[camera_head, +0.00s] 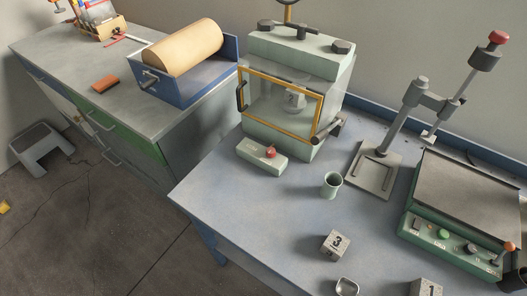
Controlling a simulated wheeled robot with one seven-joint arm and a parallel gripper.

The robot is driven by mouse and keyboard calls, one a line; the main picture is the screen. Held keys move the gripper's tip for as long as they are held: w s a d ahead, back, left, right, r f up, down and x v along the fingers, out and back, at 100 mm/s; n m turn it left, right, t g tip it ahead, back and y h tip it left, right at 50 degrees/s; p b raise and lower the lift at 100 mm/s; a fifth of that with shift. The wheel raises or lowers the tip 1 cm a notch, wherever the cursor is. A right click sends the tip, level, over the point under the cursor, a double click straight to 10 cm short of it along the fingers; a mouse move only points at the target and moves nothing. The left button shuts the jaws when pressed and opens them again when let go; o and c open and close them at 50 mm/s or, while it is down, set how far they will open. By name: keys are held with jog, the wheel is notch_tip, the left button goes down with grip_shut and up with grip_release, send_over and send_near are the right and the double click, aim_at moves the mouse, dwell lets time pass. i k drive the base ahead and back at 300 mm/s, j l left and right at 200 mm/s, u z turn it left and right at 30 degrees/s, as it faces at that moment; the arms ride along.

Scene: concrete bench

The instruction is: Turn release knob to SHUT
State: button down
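No part labelled as the release knob, and no SHUT marking, can be read at this size. A pale green cabinet (298,50) with a yellow-framed clear door (280,98) stands on the blue bench. A dark knob or lever (336,124) sticks out at its lower right side. Dark knobs (342,47) sit on its top. A low pale box with a red knob (270,153) stands in front of the cabinet. A numbered block (293,99) shows behind the door. The door looks closed. My gripper is not in view.
Numbered blocks (336,245), a green cup (332,184) and a small metal dish (347,286) stand on the bench. A lever press (373,172) and a green hotplate-like unit (440,232) stand right. The bench's front left is clear. A grey workbench (80,75) carries a roll.

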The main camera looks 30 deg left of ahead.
aim_at(271, 152)
jog(key=k+j+u, duration=0.1)
jog(key=k+j, duration=0.2)
jog(key=j, duration=0.15)
jog(key=u, duration=1.5)
